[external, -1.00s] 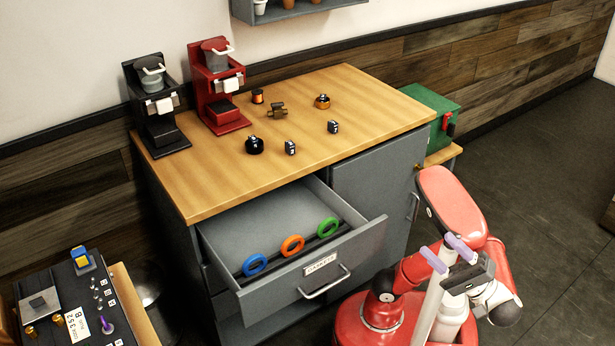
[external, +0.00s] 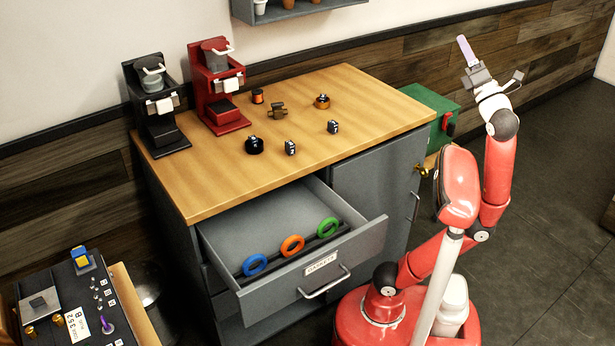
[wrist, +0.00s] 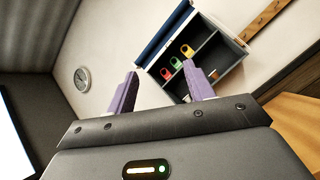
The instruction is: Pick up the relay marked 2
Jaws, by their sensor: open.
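Two small black relays with white markings stand on the wooden counter in the external view, one nearer the front (external: 290,147) and one farther right (external: 333,127). Their numbers are too small to read, so I cannot tell which is marked 2. My gripper (external: 467,52) is raised high to the right of the counter, well apart from both relays. In the wrist view my gripper (wrist: 161,72) has its purple fingers spread with nothing between them. No relay shows in the wrist view.
A black brewer (external: 165,138) and a red brewer (external: 222,116) stand at the counter's back left. A round black part (external: 254,145) and other small parts lie near the relays. An open drawer (external: 318,264) with coloured rings juts out. A green box (external: 430,108) stands right.

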